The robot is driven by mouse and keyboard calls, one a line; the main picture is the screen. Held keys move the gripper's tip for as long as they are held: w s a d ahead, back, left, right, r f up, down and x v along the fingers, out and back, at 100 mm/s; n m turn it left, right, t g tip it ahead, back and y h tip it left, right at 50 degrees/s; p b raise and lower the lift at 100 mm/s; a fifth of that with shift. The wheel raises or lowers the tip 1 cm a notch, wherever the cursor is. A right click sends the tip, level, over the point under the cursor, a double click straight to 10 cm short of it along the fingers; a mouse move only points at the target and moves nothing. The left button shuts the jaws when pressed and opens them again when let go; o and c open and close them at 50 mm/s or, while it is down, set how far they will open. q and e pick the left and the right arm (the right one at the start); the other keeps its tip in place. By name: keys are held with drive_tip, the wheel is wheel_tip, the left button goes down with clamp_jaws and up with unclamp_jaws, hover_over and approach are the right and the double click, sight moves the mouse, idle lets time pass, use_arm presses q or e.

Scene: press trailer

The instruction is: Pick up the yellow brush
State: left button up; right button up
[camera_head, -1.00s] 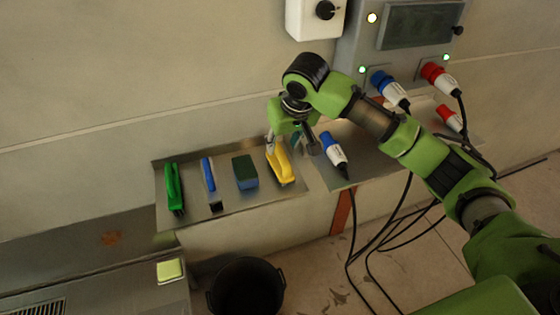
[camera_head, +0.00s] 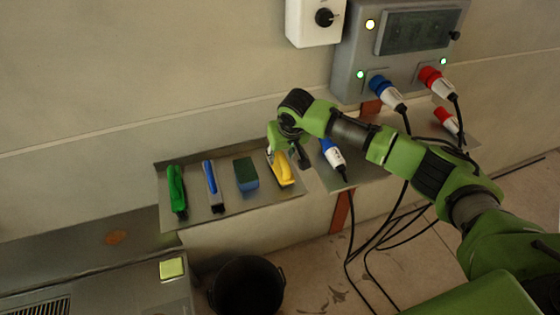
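The yellow brush (camera_head: 283,172) lies at the right end of a grey metal tray (camera_head: 235,205) along the wall. My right gripper (camera_head: 275,153) is over the brush's far end, pointing down. A grey finger shows close to the brush top, but the wrist hides much of the gripper. I cannot tell whether the fingers touch the brush or how far apart they are. My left gripper is not in view.
On the tray, left of the yellow brush, are a blue and green sponge (camera_head: 246,174), a blue-handled brush (camera_head: 212,187) and a green brush (camera_head: 176,190). A blue and white plug (camera_head: 333,157) lies just right of my gripper. A black bucket (camera_head: 247,287) stands below.

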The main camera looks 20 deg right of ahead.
drive_tip(key=shift+x, duration=1.15)
clamp_jaws()
drive_tip(key=shift+r, duration=0.2)
drive_tip(key=shift+r, duration=0.25)
wheel_tip(320, 180, up, 2)
drive_tip(key=shift+r+b, duration=0.15)
drive_tip(key=shift+b, duration=0.2)
drive_tip(key=s+r, duration=0.2)
drive_tip(key=s+a+r+b, duration=0.1)
drive_tip(key=r, duration=0.1)
drive_tip(key=shift+s+r, duration=0.25)
drive_tip(key=shift+s, duration=0.15)
drive_tip(key=s+a+r+b, duration=0.1)
drive_tip(key=s+r, duration=0.4)
drive_tip(key=s, duration=0.5)
drive_tip(key=shift+a+r+b, duration=0.2)
drive_tip(key=shift+a+b, duration=0.15)
drive_tip(key=shift+b, duration=0.4)
drive_tip(key=shift+s, duration=0.1)
